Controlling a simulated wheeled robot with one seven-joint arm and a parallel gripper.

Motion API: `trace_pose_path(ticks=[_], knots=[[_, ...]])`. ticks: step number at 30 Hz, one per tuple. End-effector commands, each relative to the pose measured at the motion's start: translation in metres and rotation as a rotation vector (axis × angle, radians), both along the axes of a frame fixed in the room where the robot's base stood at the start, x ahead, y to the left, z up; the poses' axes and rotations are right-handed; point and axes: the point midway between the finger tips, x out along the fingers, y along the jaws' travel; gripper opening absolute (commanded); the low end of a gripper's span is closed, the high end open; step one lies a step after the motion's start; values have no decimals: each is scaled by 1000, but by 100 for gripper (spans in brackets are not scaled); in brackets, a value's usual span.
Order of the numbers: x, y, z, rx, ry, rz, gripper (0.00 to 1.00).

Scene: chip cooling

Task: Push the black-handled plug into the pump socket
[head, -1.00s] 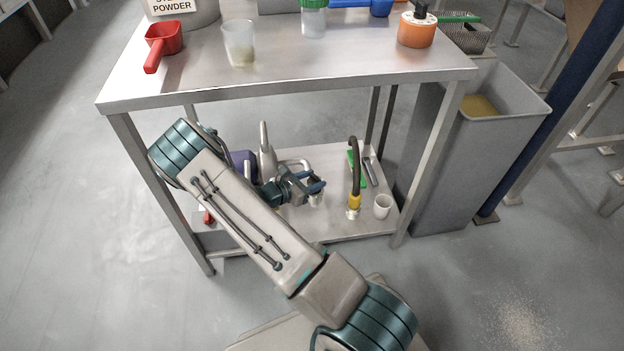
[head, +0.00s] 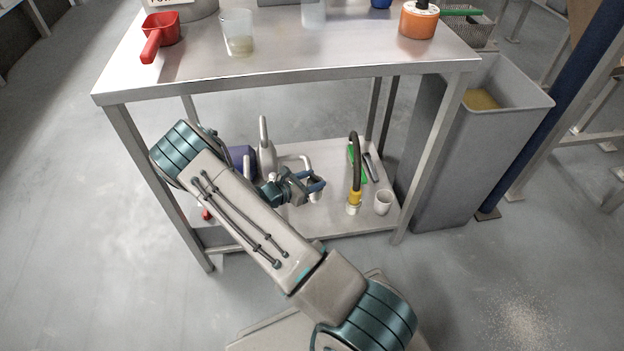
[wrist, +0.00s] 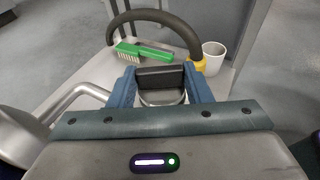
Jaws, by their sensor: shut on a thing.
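My gripper (head: 318,186) is at the lower shelf under the steel table, in among the pump fittings. In the wrist view my gripper (wrist: 160,82) has its two blue fingers closed on the black handle of the plug (wrist: 160,76). A rounded grey metal part shows just below the handle. In the head view a small pale fitting (head: 315,196) shows under the fingertips. I cannot tell which fitting is the pump socket or whether the plug is in it, as the gripper hides the plug's lower end.
A black hose with a yellow collar (head: 354,197) arches just right of my gripper. A white cup (head: 383,202) and a green brush (wrist: 143,51) are nearby. Pale bent pipe (wrist: 75,95) lies to the left. Table legs and the shelf above bound the space.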

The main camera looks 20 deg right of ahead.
Motion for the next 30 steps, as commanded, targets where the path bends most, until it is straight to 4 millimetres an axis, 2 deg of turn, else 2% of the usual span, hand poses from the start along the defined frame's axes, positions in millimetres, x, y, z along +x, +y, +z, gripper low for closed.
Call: trace_pose_path(ticks=[3,4,6,7,17,20,25,30], knots=[[0,0,-4,0,0,0,8],[0,0,-4,0,0,0,47],[0,0,-3,0,0,0,67],[0,0,-3,0,0,0,70],[0,0,1,0,0,0,70],[0,0,12,0,-1,0,70],[0,0,48,0,-3,0,70],[-30,-29,67,-2,4,-2,70]])
